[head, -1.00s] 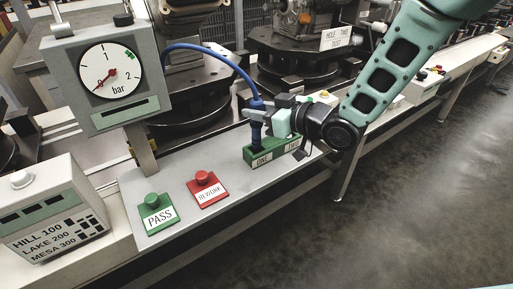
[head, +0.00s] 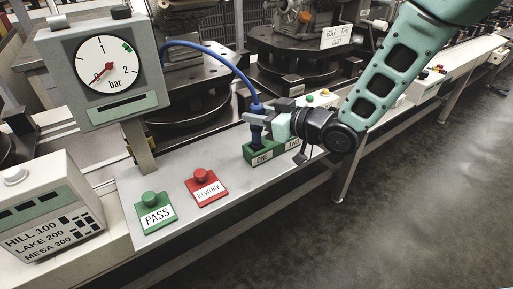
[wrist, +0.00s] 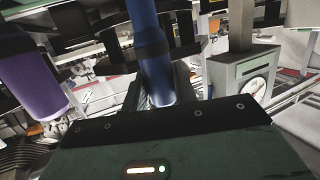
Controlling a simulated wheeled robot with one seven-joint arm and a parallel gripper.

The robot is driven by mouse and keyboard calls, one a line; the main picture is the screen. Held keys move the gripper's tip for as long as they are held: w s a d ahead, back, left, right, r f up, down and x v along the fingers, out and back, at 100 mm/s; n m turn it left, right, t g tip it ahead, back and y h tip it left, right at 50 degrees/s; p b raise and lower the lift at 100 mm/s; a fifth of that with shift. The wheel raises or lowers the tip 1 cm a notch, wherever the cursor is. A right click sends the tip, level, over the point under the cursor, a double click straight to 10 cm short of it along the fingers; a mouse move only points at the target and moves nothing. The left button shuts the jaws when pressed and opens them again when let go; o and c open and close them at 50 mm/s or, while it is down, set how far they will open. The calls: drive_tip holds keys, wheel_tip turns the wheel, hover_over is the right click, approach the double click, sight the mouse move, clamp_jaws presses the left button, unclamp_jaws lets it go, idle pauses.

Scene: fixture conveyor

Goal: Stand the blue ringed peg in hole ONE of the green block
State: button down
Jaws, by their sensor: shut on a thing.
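The blue peg (head: 257,131) stands upright over the ONE end of the green block (head: 251,160), with a blue hose rising from its top. My gripper (head: 257,119) is shut on the peg, coming from the right. The peg's lower end meets the block's top near hole ONE; I cannot tell how deep it sits. The block's right label is partly hidden by my gripper.
A red REWORK button (head: 201,175) and a green PASS button (head: 150,198) stand left of the block on the grey bench (head: 180,187). A pressure gauge (head: 106,65) reads near 0 bar. A sign (head: 336,37) at the back reads "HOLE TWO DUST".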

sight(259, 133)
drive_tip(key=shift+f+b, duration=1.05)
drive_tip(key=shift+f, duration=0.3)
drive_tip(key=shift+f, duration=0.2)
idle(0.4)
drive_tip(key=c, duration=1)
unclamp_jaws()
drive_tip(key=shift+c, duration=0.2)
drive_tip(key=shift+d, duration=0.1)
drive_tip(key=p+v, duration=1.3)
drive_tip(key=v, duration=0.4)
drive_tip(key=shift+s+d, duration=0.1)
